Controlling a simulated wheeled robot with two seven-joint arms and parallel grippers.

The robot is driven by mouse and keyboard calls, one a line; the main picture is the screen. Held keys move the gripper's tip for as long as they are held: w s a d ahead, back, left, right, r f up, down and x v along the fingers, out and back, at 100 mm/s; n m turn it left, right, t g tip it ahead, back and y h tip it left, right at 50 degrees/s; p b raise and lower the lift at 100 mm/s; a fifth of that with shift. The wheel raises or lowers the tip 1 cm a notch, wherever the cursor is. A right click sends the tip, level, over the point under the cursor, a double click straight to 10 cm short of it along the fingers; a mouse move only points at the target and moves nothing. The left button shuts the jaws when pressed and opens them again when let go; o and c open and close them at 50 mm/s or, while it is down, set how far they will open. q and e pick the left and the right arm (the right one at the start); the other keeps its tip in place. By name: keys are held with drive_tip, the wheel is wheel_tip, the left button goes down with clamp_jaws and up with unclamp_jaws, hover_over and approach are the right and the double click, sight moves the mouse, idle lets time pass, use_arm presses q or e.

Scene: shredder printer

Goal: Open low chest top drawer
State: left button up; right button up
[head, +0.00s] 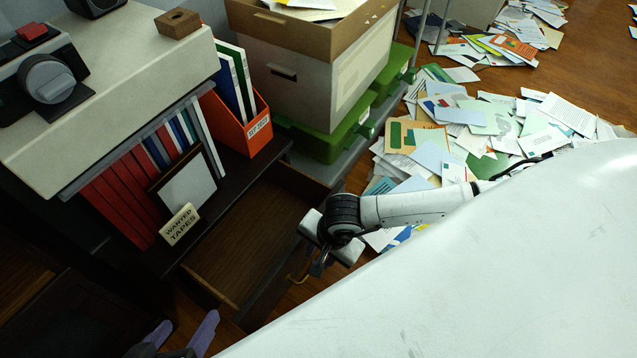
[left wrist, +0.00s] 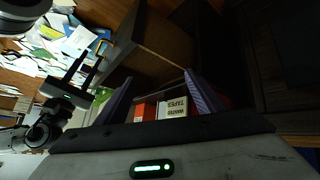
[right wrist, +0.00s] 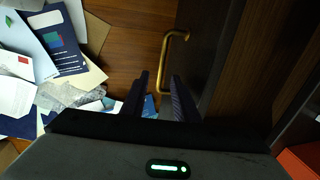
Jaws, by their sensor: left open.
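The low chest's top drawer (head: 235,245) stands pulled out in the head view, its empty-looking wooden inside showing. Its dark front carries a brass handle (right wrist: 172,48), which also shows in the left wrist view (left wrist: 103,46).
On the chest top (head: 240,170) stand red binders (head: 125,195), a "WANTED TAPES" sign (head: 179,224) and an orange file holder (head: 258,130). A green crate (head: 330,145) stands beyond. Scattered papers (head: 480,120) cover the floor behind my right arm. A large white surface fills the lower right.

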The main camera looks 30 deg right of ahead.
use_arm(q)
drive_tip(key=shift+s+a+r+n+t+y+p, duration=0.15)
drive_tip(key=shift+s+a+n+t+p, duration=0.1)
drive_tip(key=shift+a+p, duration=0.3)
drive_tip(key=shift+s+a+r+n+t+y+p, duration=0.15)
drive_tip(key=shift+s+a+n+t+p, duration=0.15)
drive_tip(key=shift+p, duration=0.3)
use_arm(e)
wheel_tip(320, 180, up, 8)
drive_tip(key=s, duration=0.1)
drive_tip(key=shift+s+d+f, duration=0.15)
drive_tip(key=shift+d, duration=0.15)
drive_tip(key=shift+a, duration=0.1)
